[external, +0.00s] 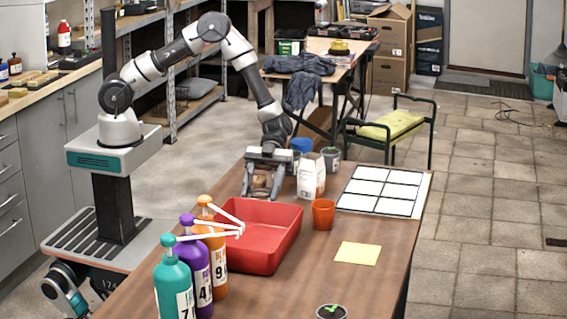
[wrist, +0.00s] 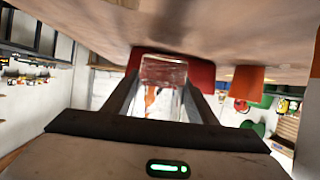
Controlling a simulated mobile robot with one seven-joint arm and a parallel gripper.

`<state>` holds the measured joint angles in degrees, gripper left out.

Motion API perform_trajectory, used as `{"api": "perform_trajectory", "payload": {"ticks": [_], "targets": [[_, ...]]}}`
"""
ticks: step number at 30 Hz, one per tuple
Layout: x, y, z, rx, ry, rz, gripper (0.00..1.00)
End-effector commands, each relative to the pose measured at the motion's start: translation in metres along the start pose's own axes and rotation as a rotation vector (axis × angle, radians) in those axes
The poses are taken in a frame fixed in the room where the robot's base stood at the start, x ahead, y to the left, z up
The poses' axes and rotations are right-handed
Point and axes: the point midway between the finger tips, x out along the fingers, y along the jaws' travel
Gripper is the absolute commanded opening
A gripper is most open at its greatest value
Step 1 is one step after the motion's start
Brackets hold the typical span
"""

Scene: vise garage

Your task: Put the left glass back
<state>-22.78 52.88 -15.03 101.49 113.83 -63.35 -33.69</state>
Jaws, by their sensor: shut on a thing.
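My gripper (external: 261,194) points down at the table's left side, just behind the red tray (external: 262,268). In the wrist view my gripper (wrist: 163,92) is shut on a clear glass (wrist: 163,70), which sits between its two fingers. The glass is see-through and hard to make out in the external view. I cannot tell whether it touches the table. No second glass is clearly visible.
A white bag (external: 311,180), blue cup (external: 301,146) and grey pot (external: 331,160) stand close right of my gripper. An orange cup (external: 323,214) is beside the tray. Pump bottles (external: 175,284) stand front left. A white gridded board (external: 384,191) lies bare at right.

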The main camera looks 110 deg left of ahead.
Motion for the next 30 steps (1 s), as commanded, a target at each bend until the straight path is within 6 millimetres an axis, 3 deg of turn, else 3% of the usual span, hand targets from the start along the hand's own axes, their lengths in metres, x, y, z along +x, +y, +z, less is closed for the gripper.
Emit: {"api": "perform_trajectory", "payload": {"ticks": [5,16,17,20,30], "targets": [[0.010,-0.001,0.022,-0.001,0.002,0.000,0.18],[0.011,-0.001,0.026,0.000,0.001,0.000,0.18],[0.011,-0.001,0.027,-0.001,0.000,0.000,0.53],[0.011,-0.001,0.026,-0.001,0.000,-0.001,0.70],[0.009,-0.001,0.023,-0.001,0.000,-0.001,0.70]]}}
